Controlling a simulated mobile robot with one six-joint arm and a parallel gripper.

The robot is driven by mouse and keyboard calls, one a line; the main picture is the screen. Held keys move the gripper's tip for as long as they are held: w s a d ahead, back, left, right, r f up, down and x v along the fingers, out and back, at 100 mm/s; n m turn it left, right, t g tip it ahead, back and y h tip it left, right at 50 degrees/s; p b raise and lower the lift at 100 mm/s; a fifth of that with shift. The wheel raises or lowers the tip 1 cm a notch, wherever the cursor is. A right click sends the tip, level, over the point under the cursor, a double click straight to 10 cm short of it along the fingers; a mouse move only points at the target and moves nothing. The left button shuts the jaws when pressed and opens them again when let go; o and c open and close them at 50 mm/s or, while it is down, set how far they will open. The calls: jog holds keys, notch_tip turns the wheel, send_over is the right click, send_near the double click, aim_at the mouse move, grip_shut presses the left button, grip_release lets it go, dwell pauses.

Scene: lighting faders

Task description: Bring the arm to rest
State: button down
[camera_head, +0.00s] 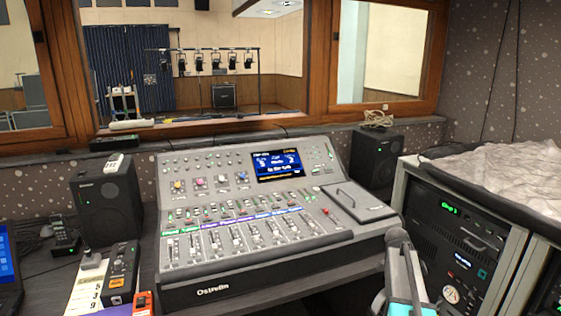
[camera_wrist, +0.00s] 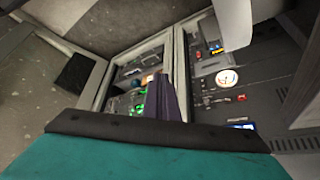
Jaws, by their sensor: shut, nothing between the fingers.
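My arm shows at the bottom right of the head view (camera_head: 403,285), in grey and teal, in front of the console's right end and the equipment rack. In the wrist view, my gripper (camera_wrist: 172,98) shows as a narrow dark shape above a black edge and a broad teal part. It is shut and empty. The mixing console (camera_head: 250,225) stands on the desk in the head view, with rows of faders, knobs and a lit blue screen. I cannot see my gripper's fingertips clearly in the head view.
An equipment rack (camera_head: 405,187) stands right of the arm, with a crumpled grey cover (camera_head: 510,175) on top. Speakers flank the console, left (camera_head: 107,205) and right (camera_head: 376,160). A black-and-orange device (camera_head: 122,272) lies at the desk's front left. The wrist view shows rack panels (camera_wrist: 235,105) close by.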

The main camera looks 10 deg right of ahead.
jog(key=s+a+f+n+y+p, duration=0.15)
jog(key=s+a+f+n, duration=0.4)
jog(key=a+f, duration=0.55)
jog(key=s+a+f+n+y+p, duration=0.1)
jog(key=s+a+f+n+y, duration=0.1)
jog(key=s+a+f+n, duration=0.65)
jog(key=s+a+f+n+g+y, duration=0.1)
jog(key=s+a+f+n, duration=0.3)
jog(key=s+a, duration=0.5)
jog(key=s+a+f+n+g+y+p, duration=0.1)
jog(key=s+a+f+n, duration=0.4)
jog(key=s+a+f, duration=0.3)
jog(key=s+a, duration=0.2)
jog(key=shift+s+a+f+g, duration=0.15)
jog(key=shift+a+g, duration=0.15)
jog(key=shift+g, duration=0.1)
